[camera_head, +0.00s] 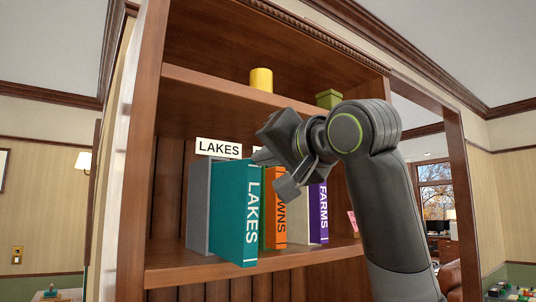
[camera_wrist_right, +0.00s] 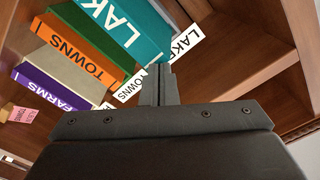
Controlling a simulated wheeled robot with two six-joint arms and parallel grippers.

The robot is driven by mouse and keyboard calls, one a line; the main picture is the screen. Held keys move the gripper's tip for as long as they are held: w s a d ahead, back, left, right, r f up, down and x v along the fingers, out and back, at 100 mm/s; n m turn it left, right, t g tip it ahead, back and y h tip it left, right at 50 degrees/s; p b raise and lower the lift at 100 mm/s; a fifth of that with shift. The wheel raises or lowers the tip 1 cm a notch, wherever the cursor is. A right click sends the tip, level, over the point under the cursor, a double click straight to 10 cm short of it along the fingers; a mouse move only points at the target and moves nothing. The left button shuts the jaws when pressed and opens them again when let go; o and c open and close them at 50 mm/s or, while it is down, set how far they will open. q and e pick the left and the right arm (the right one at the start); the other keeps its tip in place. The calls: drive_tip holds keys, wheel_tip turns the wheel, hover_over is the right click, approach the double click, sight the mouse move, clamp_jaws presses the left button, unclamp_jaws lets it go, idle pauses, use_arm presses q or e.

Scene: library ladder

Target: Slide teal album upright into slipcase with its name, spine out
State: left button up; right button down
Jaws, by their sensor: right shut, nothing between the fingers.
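The teal album (camera_head: 236,214) stands upright on the middle shelf, its LAKES spine facing out. It is partly inside a grey slipcase (camera_head: 198,206) and sticks out well in front of it. The white LAKES label (camera_head: 218,149) is above this slipcase. The album also shows in the right wrist view (camera_wrist_right: 122,28). My right gripper (camera_head: 272,172) is shut and empty, near the album's upper right; I cannot tell whether it touches. Its closed fingers (camera_wrist_right: 158,84) show in the wrist view. My left gripper is not in view.
To the right stand the orange TOWNS album (camera_head: 273,212) and the purple FARMS album (camera_head: 318,212) in cases. A pink tag (camera_head: 352,220) is beyond them. A yellow cylinder (camera_head: 261,79) and a green box (camera_head: 328,99) sit on the shelf above. The bookcase's left side panel (camera_head: 142,150) borders the album's bay.

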sight(249, 163)
drive_tip(key=shift+p+x, duration=0.8)
drive_tip(key=shift+x, duration=0.85)
drive_tip(key=shift+p+x, duration=2)
drive_tip(key=shift+x, duration=1.1)
drive_tip(key=shift+f, duration=0.1)
idle(0.3)
drive_tip(key=shift+b+v, duration=0.85)
drive_tip(key=shift+v, duration=0.1)
drive_tip(key=shift+s+d+b, duration=0.3)
drive_tip(key=shift+s+d, duration=0.2)
drive_tip(key=shift+s, duration=0.05)
drive_tip(key=shift+s+d+b, duration=0.2)
drive_tip(key=shift+s+b, duration=0.1)
drive_tip(key=b+v, duration=0.8)
drive_tip(key=v, duration=0.8)
